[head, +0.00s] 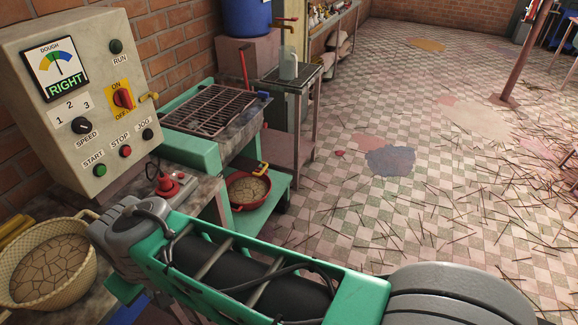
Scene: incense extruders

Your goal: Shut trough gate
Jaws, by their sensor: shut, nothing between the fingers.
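A green trough-like machine (189,152) with a dark metal grate (209,110) on top stands beyond the control box. A thin red upright rod (244,69) rises at its far edge, and a small yellow handle (263,168) shows lower down, near its right end. I cannot tell which part is the trough gate, or whether the gate is open or shut. My green and grey arm crosses the bottom of the view and covers part of the bench. My gripper is not in view.
A control box (100,150) with a screen reading RIGHT stands at the left. A wicker basket (88,268) and a red-based device (170,188) sit on the bench. A red bowl (236,205) is on a lower green shelf. Sticks litter the otherwise open tiled floor (400,215).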

